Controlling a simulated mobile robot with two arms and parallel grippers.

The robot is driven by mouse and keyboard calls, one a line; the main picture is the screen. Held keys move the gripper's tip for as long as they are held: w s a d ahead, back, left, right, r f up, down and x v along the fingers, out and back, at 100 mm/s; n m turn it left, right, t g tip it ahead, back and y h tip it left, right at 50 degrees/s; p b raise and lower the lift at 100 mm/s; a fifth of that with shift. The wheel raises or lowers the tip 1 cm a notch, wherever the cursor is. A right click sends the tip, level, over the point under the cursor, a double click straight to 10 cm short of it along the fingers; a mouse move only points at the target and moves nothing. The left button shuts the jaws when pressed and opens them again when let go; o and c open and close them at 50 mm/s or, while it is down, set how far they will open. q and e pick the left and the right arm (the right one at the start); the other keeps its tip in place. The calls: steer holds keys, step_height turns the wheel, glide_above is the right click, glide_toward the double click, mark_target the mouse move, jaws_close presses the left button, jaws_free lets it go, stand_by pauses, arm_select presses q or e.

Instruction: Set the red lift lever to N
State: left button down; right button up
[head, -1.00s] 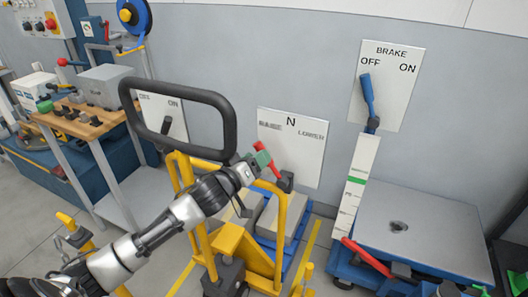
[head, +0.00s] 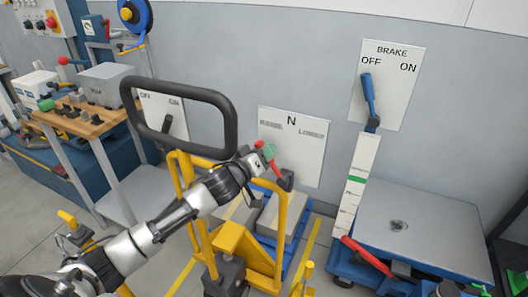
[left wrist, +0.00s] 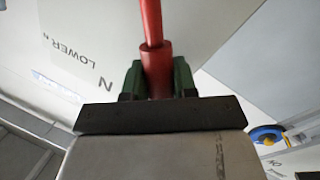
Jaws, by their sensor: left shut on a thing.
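The red lift lever (head: 277,168) rises from a dark pivot in front of a white plate (head: 310,155) with N at its top middle, a word at left that looks like RAISE, and LOWER at right. The lever leans to the upper left, its top left of the N. My left gripper (head: 267,151), with green fingers, is shut on the lever near its top. In the left wrist view the red lever (left wrist: 151,25) runs between the green fingers (left wrist: 158,82), and part of the plate (left wrist: 90,35) shows beside it. My right gripper is not in view.
A yellow pallet truck with a black loop handle (head: 228,105) stands close around my left arm. A blue brake lever (head: 368,95) points to OFF on its plate at right. A scale with a grey platform (head: 430,225) stands below it. A workbench (head: 75,120) is at left.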

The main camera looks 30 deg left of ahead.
mark_target(293, 146)
arm_select(q)
steer(key=shift+d+r+m+p, duration=0.25)
steer(key=shift+r+m+p, duration=0.15)
steer(key=shift+p, duration=0.45)
steer(key=d+m+p, duration=0.1)
steer(key=p, duration=0.1)
steer(key=d+r+m+p, duration=0.1)
steer(key=p, duration=0.1)
steer(key=shift+d+r+g, duration=0.1)
steer(key=shift+r+g, duration=0.05)
steer(key=shift+g, duration=0.25)
steer(key=shift+w+d+m+y+p, duration=0.1)
steer(key=shift+d+m+y+p, duration=0.2)
steer(key=shift+d+m+p, duration=0.65)
steer(key=shift+d+m+g+p, duration=0.4)
steer(key=shift+d+m+p, duration=0.2)
steer(key=shift+m, duration=0.25)
steer(key=c, duration=0.9)
jaws_free()
